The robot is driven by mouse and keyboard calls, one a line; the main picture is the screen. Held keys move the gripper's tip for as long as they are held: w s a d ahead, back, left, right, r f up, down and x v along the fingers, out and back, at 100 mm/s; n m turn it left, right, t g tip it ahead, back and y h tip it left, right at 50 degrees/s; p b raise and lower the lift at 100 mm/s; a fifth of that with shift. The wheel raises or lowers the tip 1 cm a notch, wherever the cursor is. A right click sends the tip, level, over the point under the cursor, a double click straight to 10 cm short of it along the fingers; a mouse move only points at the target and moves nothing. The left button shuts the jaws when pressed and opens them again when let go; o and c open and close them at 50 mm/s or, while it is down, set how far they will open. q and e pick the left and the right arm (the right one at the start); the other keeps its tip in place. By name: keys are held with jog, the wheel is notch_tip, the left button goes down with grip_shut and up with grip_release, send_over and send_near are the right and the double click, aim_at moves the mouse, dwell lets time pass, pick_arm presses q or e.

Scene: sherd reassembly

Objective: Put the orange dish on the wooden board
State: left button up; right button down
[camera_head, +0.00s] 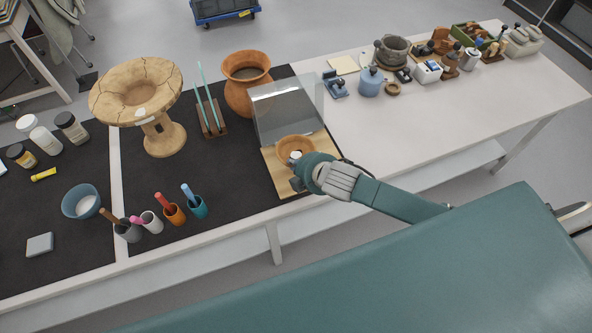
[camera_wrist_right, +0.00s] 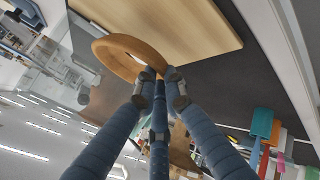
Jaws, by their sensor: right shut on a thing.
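The orange dish (camera_head: 296,146) is a shallow round bowl, held over the wooden board (camera_head: 287,186) in the head view. My right gripper (camera_head: 298,162) is shut on the dish's near rim; its hand hides part of the dish and board. In the right wrist view, the finger pads of my right gripper (camera_wrist_right: 159,88) pinch the rim of the dish (camera_wrist_right: 122,62), with the pale board (camera_wrist_right: 175,25) behind it. I cannot tell whether the dish touches the board. My left gripper is not in view.
A clear, box-like panel (camera_head: 284,107) stands at the board's back. The orange pot (camera_head: 247,85) and a rack with glassy rods (camera_head: 211,117) are to its left. Cups with tools (camera_head: 174,213) stand at the front left. The white table to the right is largely clear nearby.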

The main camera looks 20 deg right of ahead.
jog(key=shift+f, duration=2.1)
jog(key=c, duration=1.8)
grip_release()
jog(key=shift+c, duration=0.2)
jog(key=shift+s, duration=0.1)
jog(key=v, duration=1.2)
jog(key=shift+b, duration=0.3)
